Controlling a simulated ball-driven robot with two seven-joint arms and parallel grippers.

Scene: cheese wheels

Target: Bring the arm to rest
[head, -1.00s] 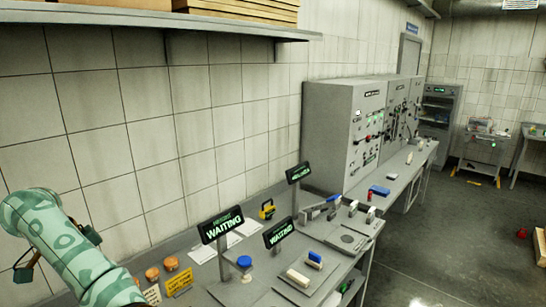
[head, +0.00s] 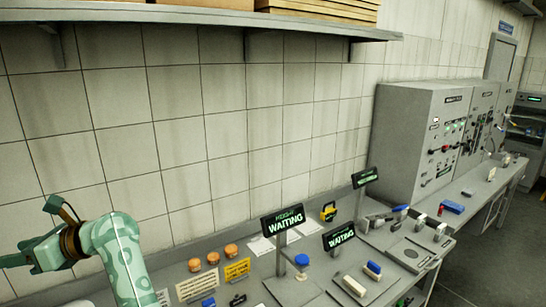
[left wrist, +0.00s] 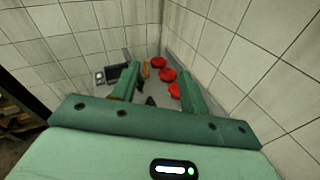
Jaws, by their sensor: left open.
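My left arm rises at the lower left of the head view, bent at the elbow, with its green patterned forearm pointing left. My left gripper (head: 18,262) is at the left edge there, above the bench and away from the signs. In the left wrist view my left gripper (left wrist: 158,76) has its two green fingers apart. Several red wheels (left wrist: 158,62) show beyond and between the fingers, at a distance. I cannot see anything held. My right gripper is in neither view.
The bench (head: 215,283) runs along the tiled wall with waiting signs (head: 285,222), orange-topped jars (head: 213,258) and a yellow card (head: 237,270). A shelf (head: 200,22) hangs above. Grey cabinets (head: 410,130) stand at the right. A dark screen (left wrist: 113,72) shows in the wrist view.

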